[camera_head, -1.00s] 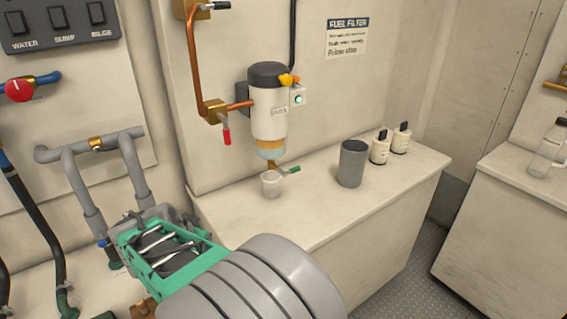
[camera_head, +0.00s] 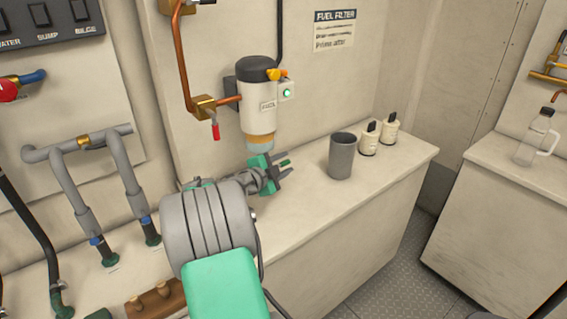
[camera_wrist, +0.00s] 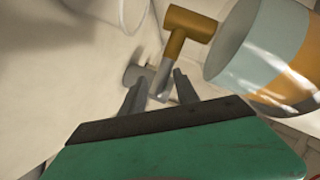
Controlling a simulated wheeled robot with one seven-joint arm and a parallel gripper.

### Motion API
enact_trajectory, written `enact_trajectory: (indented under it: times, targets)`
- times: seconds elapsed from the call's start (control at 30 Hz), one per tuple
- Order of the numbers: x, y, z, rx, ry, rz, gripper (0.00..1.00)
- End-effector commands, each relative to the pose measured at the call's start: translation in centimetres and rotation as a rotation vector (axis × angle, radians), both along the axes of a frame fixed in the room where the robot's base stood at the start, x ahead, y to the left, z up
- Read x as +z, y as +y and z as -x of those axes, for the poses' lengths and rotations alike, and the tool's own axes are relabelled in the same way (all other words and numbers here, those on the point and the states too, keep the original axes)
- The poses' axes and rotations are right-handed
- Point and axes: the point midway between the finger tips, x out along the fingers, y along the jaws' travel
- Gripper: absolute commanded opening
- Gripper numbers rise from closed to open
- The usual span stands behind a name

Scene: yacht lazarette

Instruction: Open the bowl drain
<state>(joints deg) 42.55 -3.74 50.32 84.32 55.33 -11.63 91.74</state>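The fuel filter (camera_head: 260,110) is on the wall, with its clear bowl (camera_wrist: 262,40) at the bottom. In the wrist view a brass drain fitting (camera_wrist: 188,24) sticks out beside the bowl, and a grey stem runs down from it. My gripper (camera_wrist: 158,78) is open, its two fingers pointing at the drain, the stem's lower end between or just beyond the tips. I cannot tell whether they touch. In the head view my gripper (camera_head: 284,167) is just below the bowl and hides the drain. A pale cup (camera_wrist: 108,10) shows partly in the wrist view.
A dark grey tumbler (camera_head: 342,155) stands on the counter (camera_head: 340,208) right of my gripper, with two small white bottles (camera_head: 369,138) (camera_head: 390,128) behind it. Grey pipes (camera_head: 75,147) and a red-handled valve (camera_head: 215,128) are to the left. The counter's front right is clear.

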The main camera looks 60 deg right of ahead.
Motion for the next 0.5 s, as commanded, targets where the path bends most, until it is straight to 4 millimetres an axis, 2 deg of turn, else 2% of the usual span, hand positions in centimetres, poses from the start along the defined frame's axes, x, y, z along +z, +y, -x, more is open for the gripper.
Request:
enact_trajectory:
  times: [0.13, 0.5]
  targets:
    - [0.01, 0.03, -0.03, 0.000, 0.000, 0.000, 0.35]
    - [0.05, 0.07, -0.08, 0.001, 0.000, 0.000, 0.05]
